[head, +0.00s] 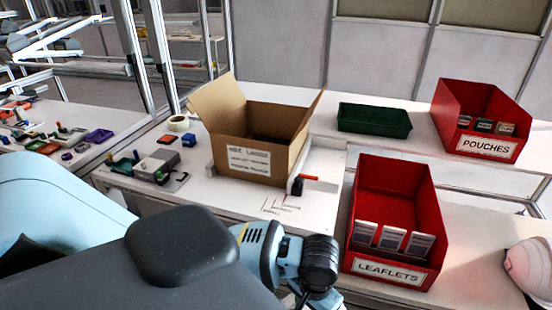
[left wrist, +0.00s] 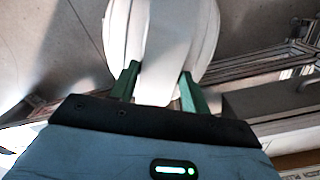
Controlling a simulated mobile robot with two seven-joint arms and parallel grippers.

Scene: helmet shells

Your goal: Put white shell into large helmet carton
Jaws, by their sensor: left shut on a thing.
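A white shell (left wrist: 160,40) fills the top middle of the left wrist view. My left gripper (left wrist: 157,88) is shut on it, its green fingers on either side of the shell's narrow lower part. In the head view neither this shell nor the left fingertips show; my left arm covers the lower left. The large helmet carton (head: 262,163) is an open brown box with a white label on its front, standing on the white table beyond my arm. Its flaps are spread outward, and its dark inside shows only partly. My right gripper is in neither view.
A red leaflets bin (head: 394,210) stands right of the carton, and a red pouches bin (head: 483,115) behind it. A green tray (head: 374,118) lies at the back. A pale pinkish shell (head: 530,268) sits at the right edge.

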